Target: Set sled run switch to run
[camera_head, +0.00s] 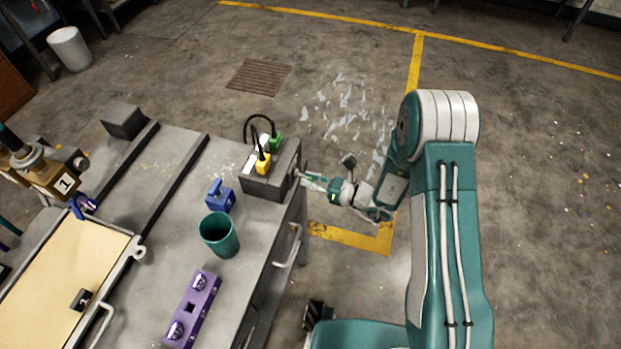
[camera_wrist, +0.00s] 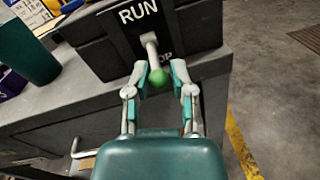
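The sled run switch is on the front face of a dark box (camera_head: 262,186). In the wrist view its grey lever (camera_wrist: 151,48) ends in a green ball (camera_wrist: 159,78). The lever points down from the RUN label (camera_wrist: 139,12) and partly covers a lower label, of which "OP" shows. My gripper (camera_wrist: 160,74) has its two fingers on either side of the green ball, partly open with the ball between the pads. Whether a pad touches the ball is unclear. In the head view my gripper (camera_head: 310,181) is at the box's right side, and the lever is hard to make out.
The box stands at the edge of a grey bench (camera_head: 245,262). A blue block (camera_head: 220,198), a green cup (camera_head: 220,236) and a purple strip (camera_head: 193,308) are nearby. Yellow and green plugs (camera_head: 263,163) with black cable sit atop the box. A bench handle (camera_head: 290,246) sticks out below. Floor rightward is open.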

